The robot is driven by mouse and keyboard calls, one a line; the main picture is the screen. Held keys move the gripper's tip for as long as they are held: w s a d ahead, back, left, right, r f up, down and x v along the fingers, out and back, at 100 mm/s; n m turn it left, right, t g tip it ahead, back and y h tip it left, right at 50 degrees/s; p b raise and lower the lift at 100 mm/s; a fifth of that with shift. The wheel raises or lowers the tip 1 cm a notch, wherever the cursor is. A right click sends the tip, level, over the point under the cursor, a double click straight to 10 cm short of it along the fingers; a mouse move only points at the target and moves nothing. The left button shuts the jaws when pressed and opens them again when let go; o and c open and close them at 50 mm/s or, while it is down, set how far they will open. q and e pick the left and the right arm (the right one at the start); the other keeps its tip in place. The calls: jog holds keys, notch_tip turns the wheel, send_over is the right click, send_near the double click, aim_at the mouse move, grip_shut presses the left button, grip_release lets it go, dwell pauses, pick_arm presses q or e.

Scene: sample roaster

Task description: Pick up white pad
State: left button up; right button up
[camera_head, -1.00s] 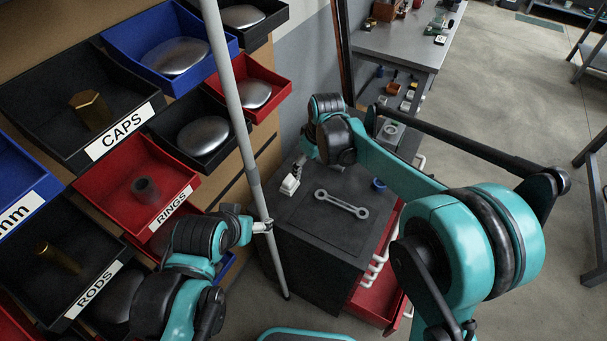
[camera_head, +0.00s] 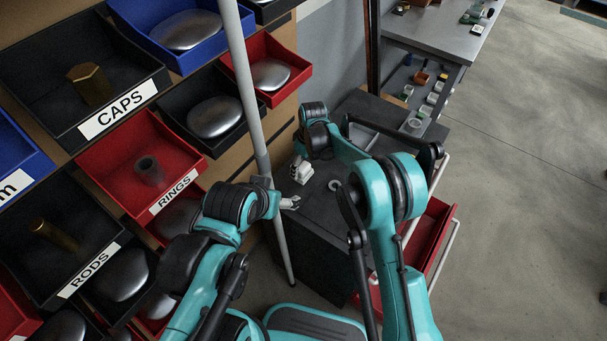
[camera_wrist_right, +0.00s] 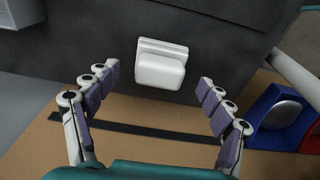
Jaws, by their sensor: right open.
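The white pad (camera_wrist_right: 160,66) is a small rounded block on a flat base on the dark cabinet top, in the right wrist view. In the head view the pad (camera_head: 304,174) shows small near the cabinet's left edge, partly covered by my right gripper (camera_head: 299,162). In the right wrist view my right gripper (camera_wrist_right: 159,78) is open, its purple-padded fingers on either side of the pad with gaps on both sides. My left gripper (camera_head: 290,202) is left of the cabinet by the grey pole; its opening is too small to judge.
The grey pole (camera_head: 252,110) stands upright before the bins. A red rings bin (camera_head: 120,175) is at left. A wrench (camera_head: 335,185) lies on the cabinet top, mostly hidden by my right arm. A red drawer (camera_head: 432,240) stands open at right.

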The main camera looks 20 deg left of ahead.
notch_tip(320, 180, down, 2)
jog(key=shift+w+a+f, duration=0.1)
jog(key=shift+a+f, duration=0.05)
jog(key=c, duration=1.3)
jog(key=shift+r, duration=0.75)
notch_tip(320, 180, up, 3)
jog(key=shift+r+p, duration=0.1)
jog(key=shift+p, duration=0.8)
jog(key=s+d+r+p, duration=0.1)
jog(key=d+r, duration=0.1)
jog(key=d, duration=0.1)
jog(key=s+d+r+p, duration=0.1)
jog(key=s+d+r, duration=0.1)
jog(key=d, duration=0.2)
jog(key=s+d+r+p, duration=0.1)
jog(key=d+r, duration=0.1)
jog(key=d, duration=0.2)
jog(key=shift+s+r, duration=0.15)
jog(key=shift+r, duration=0.1)
